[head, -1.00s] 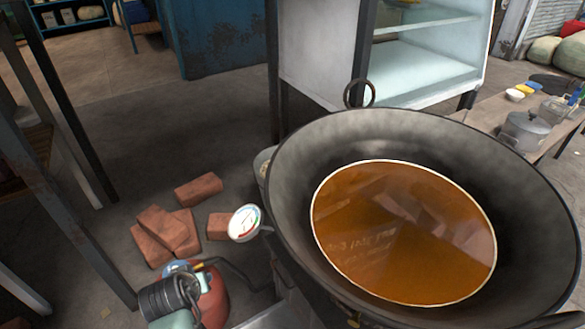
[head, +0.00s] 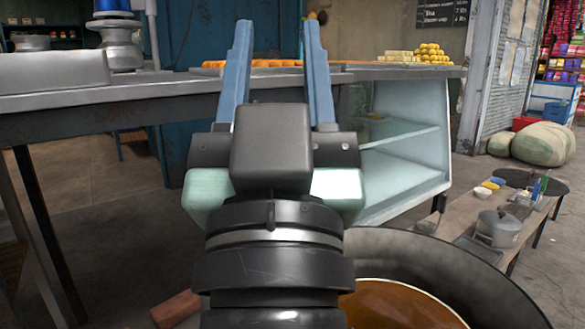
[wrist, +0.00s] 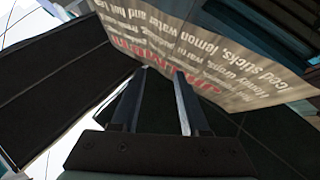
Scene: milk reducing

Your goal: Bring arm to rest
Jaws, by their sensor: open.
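My gripper (head: 279,75) is raised in front of the head camera, its two blue fingers pointing up and spread apart with nothing between them. In the wrist view my gripper (wrist: 160,95) is also open and empty, with a printed sign (wrist: 210,45) and dark overhead panels beyond it. The dark wide pan (head: 480,280) with orange-brown liquid (head: 400,305) is at the lower right of the head view. My arm hides the left part of the pan.
A metal counter (head: 60,98) crosses behind my gripper at left. A glass-sided display case (head: 405,150) stands behind the pan. A low bench (head: 535,215) with a lidded pot (head: 497,228) is at right. A brick (head: 176,309) lies on the floor at lower left.

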